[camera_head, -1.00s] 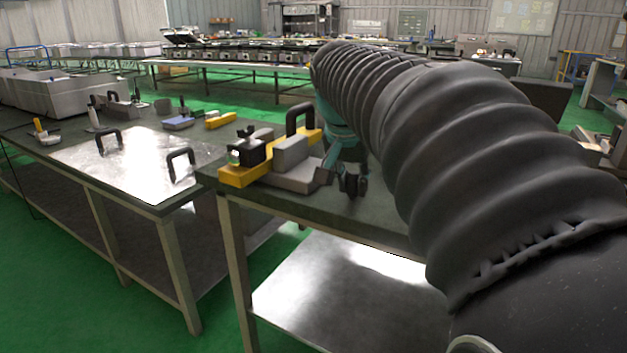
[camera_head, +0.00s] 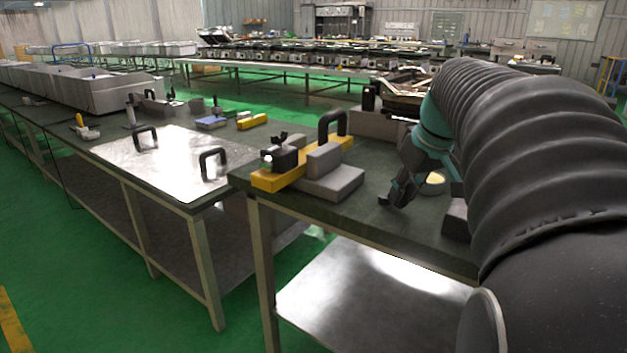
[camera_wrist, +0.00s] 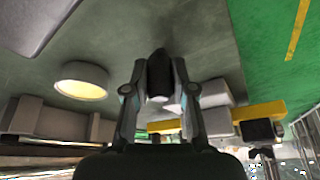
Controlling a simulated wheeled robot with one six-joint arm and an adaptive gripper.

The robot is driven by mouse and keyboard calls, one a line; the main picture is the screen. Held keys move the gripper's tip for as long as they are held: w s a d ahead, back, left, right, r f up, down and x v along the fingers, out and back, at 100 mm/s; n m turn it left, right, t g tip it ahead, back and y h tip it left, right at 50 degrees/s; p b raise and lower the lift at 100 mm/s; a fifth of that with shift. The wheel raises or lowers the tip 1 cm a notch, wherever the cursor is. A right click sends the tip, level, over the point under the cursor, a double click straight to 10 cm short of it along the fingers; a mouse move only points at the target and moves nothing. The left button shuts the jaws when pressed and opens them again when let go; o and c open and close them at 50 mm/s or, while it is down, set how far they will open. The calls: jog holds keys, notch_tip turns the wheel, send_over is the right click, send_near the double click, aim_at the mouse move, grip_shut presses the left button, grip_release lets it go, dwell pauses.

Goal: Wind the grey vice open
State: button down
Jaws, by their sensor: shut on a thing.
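The grey vice (camera_head: 330,183), a low grey block body with a raised block, stands near the table's front left corner. Its grey body also shows in the wrist view (camera_wrist: 217,120), just beyond my right finger. My gripper (camera_head: 398,192) is to the right of the vice, low over the table, with a gap between them. In the wrist view my gripper (camera_wrist: 158,75) is shut on a dark rounded piece (camera_wrist: 158,70) with a pale end. I cannot tell whether that piece is joined to the vice. My arm hides part of the table on the right.
A yellow bar (camera_head: 268,180) with a black clamp lies left of the vice, and a black handle (camera_head: 332,122) stands behind. A round pale disc (camera_head: 432,184) lies right of my gripper. A grey box (camera_head: 376,123) stands behind. Another grey block (camera_head: 455,222) is at right.

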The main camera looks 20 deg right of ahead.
jog(key=shift+w+d+n+y+p, duration=0.15)
jog(key=shift+d+n+y, duration=0.2)
jog(key=shift+n, duration=0.6)
jog(key=shift+w+d+n+y+p, duration=0.15)
jog(key=shift+d+n+y, duration=0.2)
jog(key=shift+n, duration=0.6)
jog(key=shift+g, duration=0.3)
jog(key=c, duration=0.9)
grip_release()
jog(key=shift+c, duration=0.2)
jog(key=shift+r, duration=0.1)
jog(key=v, duration=1.1)
jog(key=shift+s+r, duration=0.25)
jog(key=shift+r, duration=0.1)
